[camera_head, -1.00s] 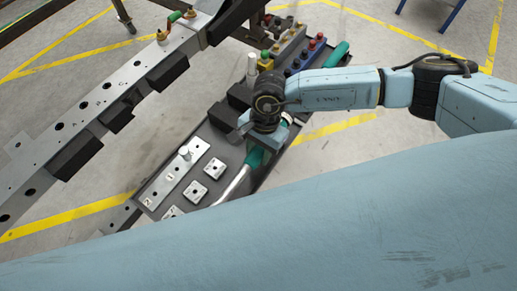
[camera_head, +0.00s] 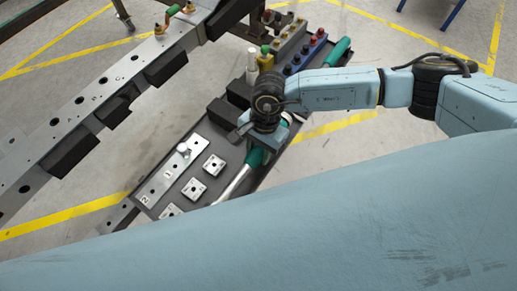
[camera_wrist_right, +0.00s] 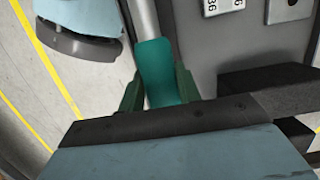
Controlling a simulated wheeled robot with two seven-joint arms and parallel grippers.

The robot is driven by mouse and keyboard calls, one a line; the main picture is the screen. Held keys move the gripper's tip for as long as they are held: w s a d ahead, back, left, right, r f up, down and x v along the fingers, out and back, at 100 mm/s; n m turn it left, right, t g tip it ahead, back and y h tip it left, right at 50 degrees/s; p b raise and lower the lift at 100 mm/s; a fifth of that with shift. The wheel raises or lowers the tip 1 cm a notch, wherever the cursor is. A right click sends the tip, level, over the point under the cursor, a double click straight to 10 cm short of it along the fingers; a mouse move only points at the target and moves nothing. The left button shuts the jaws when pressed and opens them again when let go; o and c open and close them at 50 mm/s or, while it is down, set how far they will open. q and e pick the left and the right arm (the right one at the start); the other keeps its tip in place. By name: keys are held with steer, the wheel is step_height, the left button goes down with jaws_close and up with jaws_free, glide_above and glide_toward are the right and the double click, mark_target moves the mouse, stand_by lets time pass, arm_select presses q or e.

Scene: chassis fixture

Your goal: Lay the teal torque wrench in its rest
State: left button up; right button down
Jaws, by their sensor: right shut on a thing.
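The teal torque wrench shows its teal handle (camera_head: 256,158) and silver shaft (camera_head: 236,185) at the near right side of the dark tray. My right gripper (camera_head: 263,146) is shut on the handle. In the right wrist view the teal handle (camera_wrist_right: 158,70) lies between the green fingers of the right gripper (camera_wrist_right: 160,88), and the shaft runs up out of the picture. The wrench's head is hidden behind a large pale blue surface in the head view. I cannot make out the wrench's rest. My left gripper is not in view.
The dark tray (camera_head: 190,203) holds a numbered metal plate (camera_head: 168,178), small square plates (camera_head: 194,188) and black blocks (camera_head: 240,88). Another teal handle (camera_head: 338,50) lies at its far end. A long metal chassis beam (camera_head: 70,115) runs along the left, with bare floor between.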

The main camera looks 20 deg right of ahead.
steer(key=c, duration=0.9)
jaws_free()
steer(key=shift+c, duration=0.2)
steer(key=shift+o, duration=0.2)
steer(key=shift+f, duration=0.15)
steer(key=p+v, duration=0.2)
steer(key=v, duration=0.1)
steer(key=a+p+v, duration=0.1)
steer(key=p+v, duration=0.1)
steer(key=v, duration=0.1)
steer(key=s+p+v, duration=0.1)
steer(key=p+v, duration=0.1)
steer(key=v, duration=0.1)
steer(key=shift+s+a+r, duration=0.1)
steer(key=shift+a+r, duration=0.15)
steer(key=shift+a, duration=0.05)
steer(key=shift+f, duration=0.1)
